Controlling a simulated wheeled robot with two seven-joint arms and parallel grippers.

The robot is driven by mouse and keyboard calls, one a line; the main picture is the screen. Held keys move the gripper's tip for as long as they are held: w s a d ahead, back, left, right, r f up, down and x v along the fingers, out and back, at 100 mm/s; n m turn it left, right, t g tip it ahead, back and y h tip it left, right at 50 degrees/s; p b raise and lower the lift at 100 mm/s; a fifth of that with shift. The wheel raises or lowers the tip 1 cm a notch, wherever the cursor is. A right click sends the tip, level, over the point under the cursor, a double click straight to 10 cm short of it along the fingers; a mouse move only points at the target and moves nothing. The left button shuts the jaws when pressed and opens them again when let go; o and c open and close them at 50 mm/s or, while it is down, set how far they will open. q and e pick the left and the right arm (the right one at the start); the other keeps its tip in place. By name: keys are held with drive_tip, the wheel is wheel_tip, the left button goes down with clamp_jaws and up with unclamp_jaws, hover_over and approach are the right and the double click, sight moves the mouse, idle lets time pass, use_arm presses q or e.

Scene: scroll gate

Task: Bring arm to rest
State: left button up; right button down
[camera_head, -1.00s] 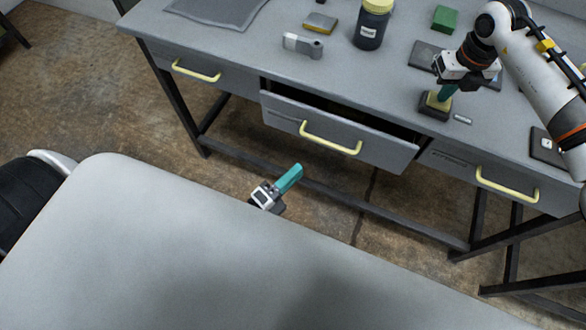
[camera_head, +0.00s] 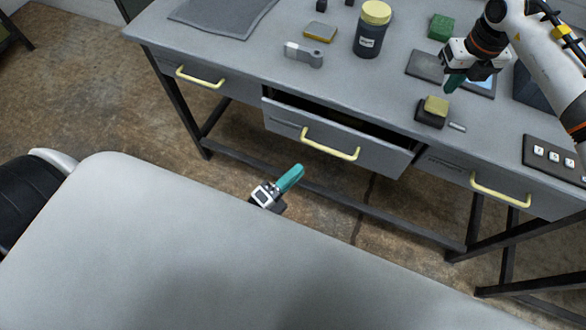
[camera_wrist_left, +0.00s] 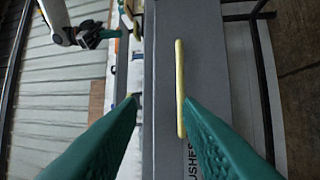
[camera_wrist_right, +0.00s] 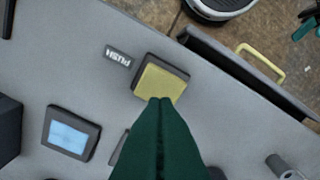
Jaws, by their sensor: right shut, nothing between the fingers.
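My right gripper (camera_head: 454,84) is shut and empty above the desk at the right in the head view. Its green fingers (camera_wrist_right: 160,104) are pressed together in the right wrist view. The yellow-topped push button on a dark base (camera_head: 432,112) stands just below and in front of it, apart from the fingers in the head view. The button also shows beyond the fingertips in the right wrist view (camera_wrist_right: 160,82). My left gripper (camera_head: 290,179) hangs beside the white surface in front of the desk. Its two fingers are spread and empty in the left wrist view (camera_wrist_left: 160,100).
The grey desk (camera_head: 250,60) has its middle drawer (camera_head: 335,140) partly open. A dark jar with a yellow lid (camera_head: 370,38), a green block (camera_head: 441,27), a small screen (camera_wrist_right: 70,133) and a panel with white keys (camera_head: 555,155) stand on it.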

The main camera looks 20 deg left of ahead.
drive_tip(key=shift+r, duration=0.5)
